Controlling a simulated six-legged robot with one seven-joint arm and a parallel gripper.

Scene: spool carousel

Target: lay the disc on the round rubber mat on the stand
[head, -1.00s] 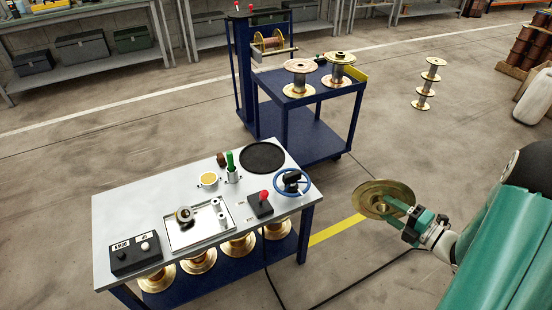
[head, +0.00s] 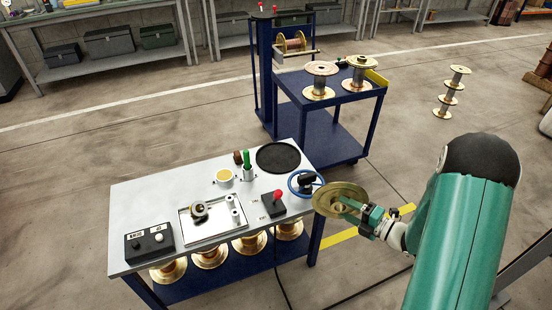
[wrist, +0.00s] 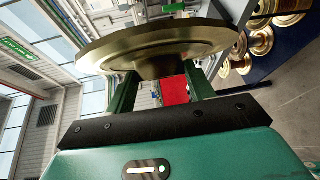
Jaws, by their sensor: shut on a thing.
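The disc (head: 338,200) is a brass-coloured round plate with a raised hub. My gripper (head: 352,208) is shut on it and holds it in the air just right of the stand's front right corner, near the blue handwheel. In the wrist view the disc (wrist: 160,45) spans the top, with the two green fingers of my gripper (wrist: 155,88) against its hub. The round rubber mat (head: 278,158) is black, bare and lies flat at the far right of the stand (head: 150,200). The disc is apart from the mat.
The blue handwheel (head: 306,183) and a red-knobbed lever box (head: 273,203) stand near the mat. A green-handled tool (head: 246,160) stands left of it. A blue cart (head: 330,105) with spools is behind. Brass spools (head: 249,244) sit on the lower shelf.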

